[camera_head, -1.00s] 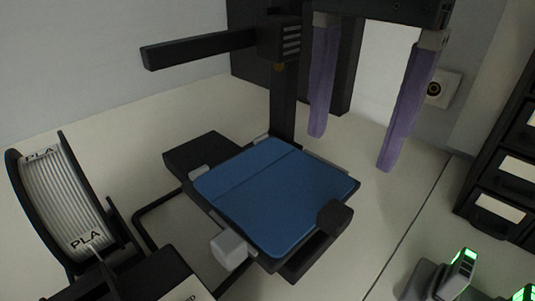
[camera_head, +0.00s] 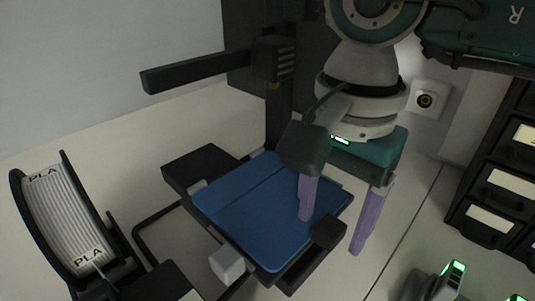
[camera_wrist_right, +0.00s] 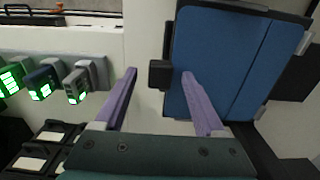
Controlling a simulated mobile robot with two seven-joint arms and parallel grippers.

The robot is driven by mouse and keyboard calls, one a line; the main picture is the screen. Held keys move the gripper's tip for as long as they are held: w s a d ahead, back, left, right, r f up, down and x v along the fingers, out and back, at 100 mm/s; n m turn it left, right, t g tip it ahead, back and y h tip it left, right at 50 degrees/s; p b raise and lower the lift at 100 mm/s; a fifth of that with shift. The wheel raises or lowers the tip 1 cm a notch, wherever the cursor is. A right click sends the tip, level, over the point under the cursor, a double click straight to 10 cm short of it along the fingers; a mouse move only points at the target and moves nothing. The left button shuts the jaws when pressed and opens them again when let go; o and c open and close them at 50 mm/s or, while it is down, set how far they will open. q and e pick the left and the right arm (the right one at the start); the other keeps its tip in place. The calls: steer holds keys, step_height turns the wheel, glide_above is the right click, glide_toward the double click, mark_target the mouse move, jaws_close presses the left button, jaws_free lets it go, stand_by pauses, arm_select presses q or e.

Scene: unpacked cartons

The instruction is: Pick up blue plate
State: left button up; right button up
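The blue plate (camera_head: 255,218) lies flat on the bed of a black 3D printer in the head view. It also shows in the right wrist view (camera_wrist_right: 225,60). My left gripper is not in view.
A black block (camera_head: 329,232) sits at the plate's front right corner. The printer's upright and arm (camera_head: 200,72) stand behind. A filament spool (camera_head: 62,222) is at the left. Black drawers (camera_head: 490,215) and green-lit devices (camera_head: 437,284) are at the right.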

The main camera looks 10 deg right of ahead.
jaws_close()
stand_by(0.3)
stand_by(0.3)
